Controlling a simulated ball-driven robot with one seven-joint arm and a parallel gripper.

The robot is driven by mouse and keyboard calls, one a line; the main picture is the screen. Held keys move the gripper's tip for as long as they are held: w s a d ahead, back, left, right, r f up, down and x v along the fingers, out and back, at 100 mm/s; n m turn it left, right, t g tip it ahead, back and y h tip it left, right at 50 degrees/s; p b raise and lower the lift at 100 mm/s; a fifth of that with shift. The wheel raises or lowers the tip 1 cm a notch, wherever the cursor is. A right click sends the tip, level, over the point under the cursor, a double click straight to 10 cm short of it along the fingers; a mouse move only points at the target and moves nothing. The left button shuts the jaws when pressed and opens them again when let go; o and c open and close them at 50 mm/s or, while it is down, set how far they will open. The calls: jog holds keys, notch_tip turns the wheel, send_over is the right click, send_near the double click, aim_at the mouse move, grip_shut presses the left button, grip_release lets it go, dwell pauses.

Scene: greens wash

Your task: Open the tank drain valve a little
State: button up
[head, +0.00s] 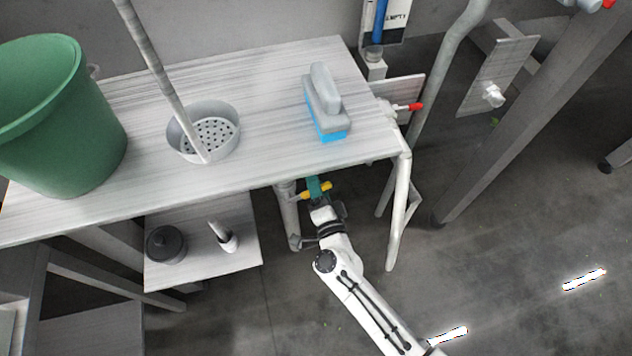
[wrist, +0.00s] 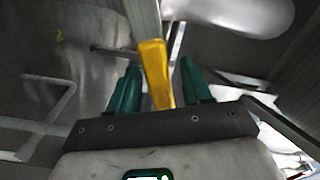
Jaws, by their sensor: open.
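A yellow valve lever (head: 306,196) shows under the front edge of the table, by a grey vertical pipe (head: 289,220). My gripper (head: 314,186) reaches in under the table edge to it. In the wrist view the yellow lever (wrist: 157,75) stands between the two green fingers of my gripper (wrist: 160,76). The fingers are open, with a gap visible on each side of the lever. The valve body is not clearly visible. A second handle, red (head: 415,106), is at the right end of the table.
The table (head: 265,75) carries a green bucket (head: 60,115), a perforated grey basin (head: 228,115) and a blue-and-grey brush (head: 325,105). A lower shelf (head: 195,262) holds a dark pot (head: 166,245). The floor at right is largely clear.

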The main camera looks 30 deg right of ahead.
jog(key=v, duration=0.9)
jog(key=shift+s, duration=0.25)
jog(key=shift+a, duration=0.15)
jog(key=w+a+r+n+g+y, duration=0.25)
jog(key=a+n+y, duration=0.25)
jog(key=n+y, duration=0.25)
jog(key=s+d+r+n+g+h+p, duration=0.1)
jog(key=s+d+n+g, duration=0.3)
jog(key=s, duration=0.6)
jog(key=s+d+r+n+g+h+p, duration=0.1)
jog(key=s+d+n+g, duration=0.3)
jog(key=s+d+g, duration=0.5)
jog(key=shift+s+r+n+g+h+p, duration=0.35)
jog(key=shift+s+r+g+h, duration=0.15)
jog(key=shift+s+r, duration=0.4)
